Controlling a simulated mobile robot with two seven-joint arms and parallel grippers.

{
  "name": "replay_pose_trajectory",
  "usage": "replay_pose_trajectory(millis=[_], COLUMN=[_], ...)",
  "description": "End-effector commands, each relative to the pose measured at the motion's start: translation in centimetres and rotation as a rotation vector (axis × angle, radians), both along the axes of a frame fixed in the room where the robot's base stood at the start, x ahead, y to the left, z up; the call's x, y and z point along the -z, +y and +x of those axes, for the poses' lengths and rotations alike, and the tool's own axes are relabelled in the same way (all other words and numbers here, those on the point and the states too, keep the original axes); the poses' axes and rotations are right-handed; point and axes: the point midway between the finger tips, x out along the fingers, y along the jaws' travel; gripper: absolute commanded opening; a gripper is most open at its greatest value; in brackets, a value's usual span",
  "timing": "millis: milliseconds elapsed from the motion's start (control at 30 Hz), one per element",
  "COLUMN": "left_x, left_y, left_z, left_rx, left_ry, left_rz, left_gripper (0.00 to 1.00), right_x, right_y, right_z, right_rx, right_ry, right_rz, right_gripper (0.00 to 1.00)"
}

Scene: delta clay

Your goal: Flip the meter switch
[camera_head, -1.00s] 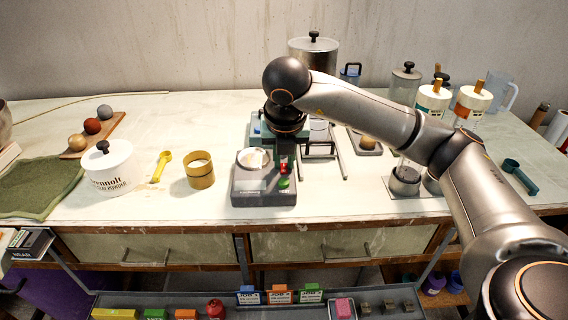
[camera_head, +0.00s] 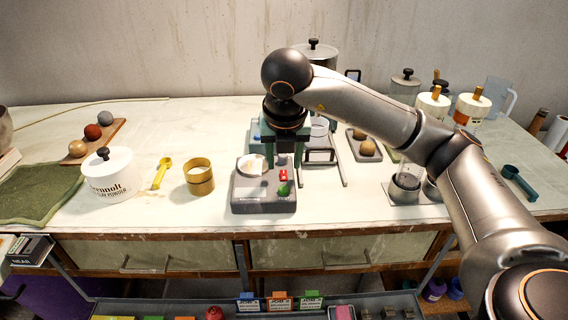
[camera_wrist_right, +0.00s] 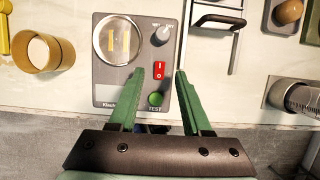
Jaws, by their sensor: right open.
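The meter is a grey box (camera_head: 250,206) on the table in front of me, with a round white dial (camera_head: 251,165) on its left. Its red rocker switch (camera_wrist_right: 161,69), marked 1 and 0, sits right of the dial (camera_wrist_right: 117,41) and also shows in the head view (camera_head: 283,174). My right gripper (camera_wrist_right: 166,72) has green fingers, open, pointing down over the meter's right side, one finger on each side of the switch. I cannot tell their height above it. My left gripper is not in view.
A yellow ring (camera_head: 199,178), yellow scoop (camera_head: 161,172) and white powder jar (camera_head: 111,178) stand left of the meter. A metal rack (camera_head: 320,157) stands behind it to the right. A glass beaker (camera_head: 405,184) is farther right. The table front between is clear.

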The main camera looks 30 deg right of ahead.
Motion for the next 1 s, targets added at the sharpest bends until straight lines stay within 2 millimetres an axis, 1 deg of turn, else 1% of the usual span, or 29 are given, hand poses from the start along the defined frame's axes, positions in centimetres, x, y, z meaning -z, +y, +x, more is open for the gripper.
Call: replay_pose_trajectory(millis=[33, 100, 200, 400, 600, 1000], left_x=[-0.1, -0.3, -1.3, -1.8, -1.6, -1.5], left_y=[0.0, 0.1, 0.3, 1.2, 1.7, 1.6], left_z=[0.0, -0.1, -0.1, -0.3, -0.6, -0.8], left_rx=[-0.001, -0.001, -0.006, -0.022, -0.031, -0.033], left_ry=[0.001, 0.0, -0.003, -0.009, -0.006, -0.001], left_rz=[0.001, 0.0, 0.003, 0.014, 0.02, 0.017], left_gripper=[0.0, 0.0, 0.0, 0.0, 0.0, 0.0], right_x=[-1.3, -3.0, -5.2, -7.9, -9.1, -9.2], right_y=[0.3, 0.6, 0.8, 1.4, 1.7, 1.8], right_z=[-0.2, -0.8, -1.4, -2.3, -2.9, -3.0], right_rx=[-0.002, -0.004, -0.002, 0.0, 0.001, 0.001], right_ry=[-0.006, -0.007, -0.008, -0.006, -0.002, -0.001], right_rz=[0.002, 0.0, -0.003, -0.001, 0.0, 0.0], right_gripper=[0.49, 0.49, 0.49, 0.49, 0.49, 0.49])
